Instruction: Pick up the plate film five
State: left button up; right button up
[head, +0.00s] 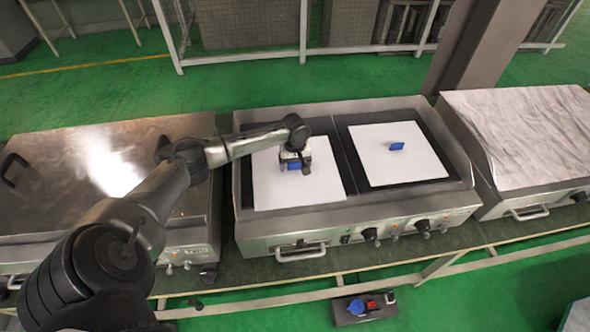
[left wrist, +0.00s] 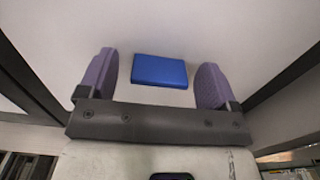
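A small flat blue piece (head: 292,166) is partly covered by my left gripper (head: 298,168) in the head view. It lies on the white sheet (head: 266,187) of the middle unit's left half. In the left wrist view the blue piece (left wrist: 160,71) shows between the two purple fingers of the left gripper (left wrist: 156,75). These fingers are wide apart, with gaps on both sides of the piece. A second blue piece (head: 397,146) lies on the right white sheet (head: 420,165). I cannot read which piece is film five. My right gripper is not in view.
The middle unit has a raised metal rim (head: 350,108) and front knobs (head: 370,234). A dark tray (head: 348,318) with red and blue items sits lower in front.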

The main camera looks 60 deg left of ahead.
pick_arm(q)
jog(key=c, duration=1.1)
jog(key=shift+o, duration=0.2)
jog(key=shift+r, duration=0.1)
